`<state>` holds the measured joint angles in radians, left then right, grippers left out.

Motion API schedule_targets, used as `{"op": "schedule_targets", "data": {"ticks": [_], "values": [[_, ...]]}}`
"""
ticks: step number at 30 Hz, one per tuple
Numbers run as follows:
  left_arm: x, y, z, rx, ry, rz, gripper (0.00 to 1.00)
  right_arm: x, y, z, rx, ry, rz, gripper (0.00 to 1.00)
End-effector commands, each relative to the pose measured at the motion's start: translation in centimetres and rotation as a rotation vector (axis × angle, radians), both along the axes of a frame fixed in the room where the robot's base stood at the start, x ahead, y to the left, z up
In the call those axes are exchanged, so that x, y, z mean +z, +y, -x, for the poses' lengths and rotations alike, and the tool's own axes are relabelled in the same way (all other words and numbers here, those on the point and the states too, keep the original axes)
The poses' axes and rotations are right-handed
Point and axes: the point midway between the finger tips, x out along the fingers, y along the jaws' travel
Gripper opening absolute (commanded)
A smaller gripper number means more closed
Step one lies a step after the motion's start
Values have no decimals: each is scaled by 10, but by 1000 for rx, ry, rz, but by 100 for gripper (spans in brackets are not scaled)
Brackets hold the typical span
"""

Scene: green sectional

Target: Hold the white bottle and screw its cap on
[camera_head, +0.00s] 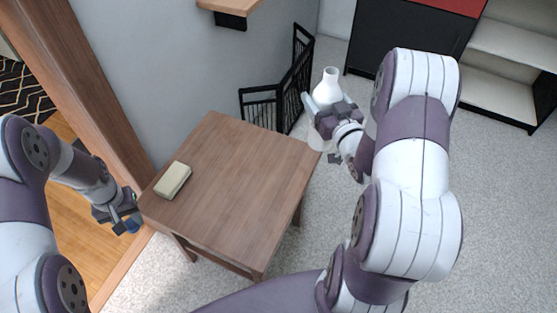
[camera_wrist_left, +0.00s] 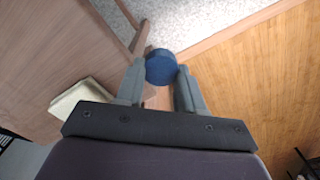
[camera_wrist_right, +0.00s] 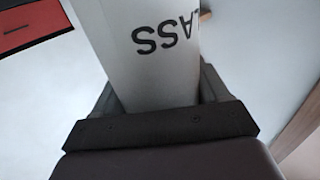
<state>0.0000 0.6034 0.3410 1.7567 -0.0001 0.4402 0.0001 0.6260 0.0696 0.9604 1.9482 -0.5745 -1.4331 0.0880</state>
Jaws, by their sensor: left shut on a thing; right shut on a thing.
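The white bottle (camera_head: 326,90) is upright in my right gripper (camera_head: 322,108), held beyond the table's right back corner. Its narrow neck is open at the top. In the right wrist view the bottle (camera_wrist_right: 146,60) fills the space between the fingers and shows dark lettering. My left gripper (camera_head: 126,220) is at the table's left side, low near its edge. It is shut on a round blue cap (camera_wrist_left: 161,66), which shows between its fingertips in the left wrist view. In the head view the cap (camera_head: 133,226) is small and partly hidden. Cap and bottle are far apart.
A wooden table (camera_head: 240,180) stands between my arms, bare except for a beige block (camera_head: 173,180) near its left edge. A black metal rack (camera_head: 282,95) stands behind it. A wooden frame (camera_head: 95,90) rises at the left. Open carpet lies at the right.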

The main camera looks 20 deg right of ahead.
Motion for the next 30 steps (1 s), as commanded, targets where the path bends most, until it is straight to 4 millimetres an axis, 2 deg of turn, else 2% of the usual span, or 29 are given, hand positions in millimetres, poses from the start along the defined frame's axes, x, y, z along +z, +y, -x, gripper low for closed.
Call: {"op": "schedule_targets", "data": {"ticks": [5, 12, 18, 30], "values": [[-9, 0, 0, 0, 0, 0, 10, -14, 14, -11, 5, -1, -1, 20], [-28, 0, 0, 0, 0, 0, 10, -48, 58, -47, 7, -1, -1, 20], [-39, 0, 0, 0, 0, 0, 10, -67, 84, -70, 3, -4, 0, 20], [-39, 0, 0, 0, 0, 0, 10, -70, 90, -76, 0, -3, 0, 20]]}}
